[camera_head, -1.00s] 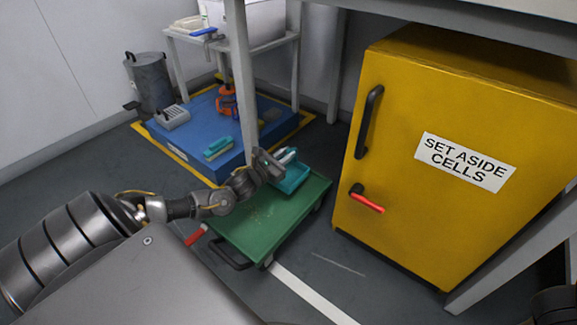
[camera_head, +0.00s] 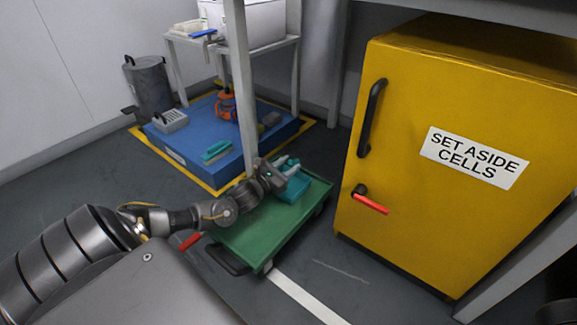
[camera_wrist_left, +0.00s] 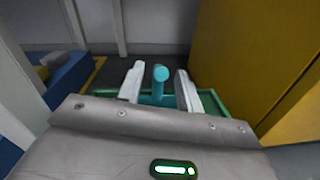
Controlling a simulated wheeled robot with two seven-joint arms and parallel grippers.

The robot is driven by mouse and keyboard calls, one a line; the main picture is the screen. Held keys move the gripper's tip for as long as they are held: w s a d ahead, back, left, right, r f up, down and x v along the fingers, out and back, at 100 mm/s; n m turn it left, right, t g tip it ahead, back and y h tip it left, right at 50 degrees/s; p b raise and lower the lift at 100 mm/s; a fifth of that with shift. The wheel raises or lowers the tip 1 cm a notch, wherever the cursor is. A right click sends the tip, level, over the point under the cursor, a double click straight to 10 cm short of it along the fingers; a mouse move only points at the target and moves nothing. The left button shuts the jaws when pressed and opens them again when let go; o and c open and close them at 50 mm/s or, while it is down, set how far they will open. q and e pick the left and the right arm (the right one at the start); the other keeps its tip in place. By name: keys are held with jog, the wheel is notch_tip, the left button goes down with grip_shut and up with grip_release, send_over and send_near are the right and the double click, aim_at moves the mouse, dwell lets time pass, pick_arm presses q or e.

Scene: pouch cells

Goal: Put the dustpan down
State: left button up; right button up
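The teal dustpan (camera_head: 293,190) rests on the far end of the green cart top (camera_head: 258,235). My left gripper (camera_head: 288,166) is above it, partly covering it in the head view. In the left wrist view, the dustpan's round teal handle (camera_wrist_left: 160,76) stands up between the two pale fingers (camera_wrist_left: 159,92). Gaps show on both sides of the handle, so the fingers are open around it. The lower part of the dustpan is hidden by my gripper there. My right gripper cannot be made out.
A yellow cabinet (camera_head: 470,110) labelled "SET ASIDE CELLS" stands close to the right of the cart. A blue platform (camera_head: 200,135) with a teal brush (camera_head: 216,150) lies behind left. A grey table leg (camera_head: 243,90) rises just behind the gripper.

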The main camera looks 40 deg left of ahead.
pick_arm(q)
jog(key=shift+r, duration=0.25)
jog(key=s+p, duration=0.2)
jog(key=s, duration=0.1)
jog(key=s+p, duration=0.2)
jog(key=s, duration=0.2)
jog(key=s+p, duration=0.2)
jog(key=s, duration=0.2)
jog(key=shift+s+a, duration=0.15)
jog(key=shift+a, duration=0.15)
jog(key=shift+s+f, duration=0.1)
jog(key=shift+s, duration=0.2)
